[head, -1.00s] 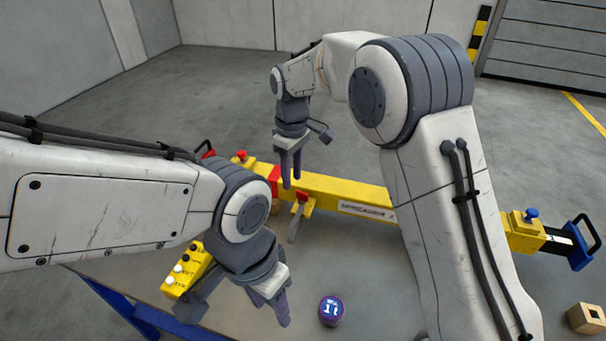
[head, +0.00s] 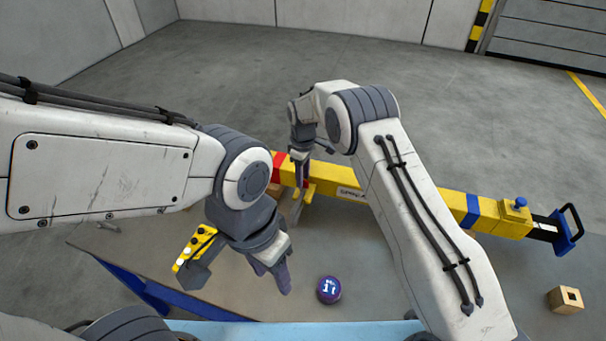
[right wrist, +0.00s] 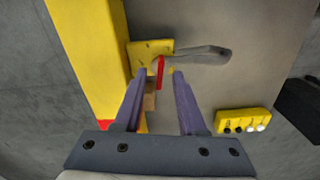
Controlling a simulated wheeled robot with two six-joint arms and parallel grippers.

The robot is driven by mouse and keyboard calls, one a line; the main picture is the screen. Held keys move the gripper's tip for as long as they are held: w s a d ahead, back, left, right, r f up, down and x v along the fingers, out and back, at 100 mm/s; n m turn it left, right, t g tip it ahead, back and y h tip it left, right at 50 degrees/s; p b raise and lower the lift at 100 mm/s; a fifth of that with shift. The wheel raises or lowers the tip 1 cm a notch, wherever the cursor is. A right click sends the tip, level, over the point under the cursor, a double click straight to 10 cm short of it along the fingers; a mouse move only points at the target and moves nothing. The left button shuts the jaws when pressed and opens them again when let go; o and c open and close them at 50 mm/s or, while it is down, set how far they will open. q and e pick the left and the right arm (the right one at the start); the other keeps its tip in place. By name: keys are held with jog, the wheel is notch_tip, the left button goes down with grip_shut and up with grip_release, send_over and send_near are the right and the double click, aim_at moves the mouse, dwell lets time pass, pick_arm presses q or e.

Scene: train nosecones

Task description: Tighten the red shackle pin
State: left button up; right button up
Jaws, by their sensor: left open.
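The red shackle pin (right wrist: 160,72) shows in the right wrist view as a short red bar beside a yellow lug (right wrist: 150,48). A grey handle-like part (right wrist: 205,54) extends to the right of it. My right gripper (right wrist: 160,74) is open, with one finger on each side of the pin; I cannot tell whether either touches it. In the head view my right gripper (head: 302,180) is over the front side of the yellow beam (head: 430,200) and hides most of the pin. My left gripper (head: 276,284) is open and empty, low over the table, left of the purple can.
The purple can (head: 329,289) stands near the table's front. A yellow button box (head: 195,248) lies at the left, close to my left gripper. A wooden block with a hole (head: 566,299) sits at the far right. My right arm crosses over the beam and hides part of it.

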jog(key=shift+f, duration=0.5)
jog(key=shift+c, duration=0.3)
grip_shut()
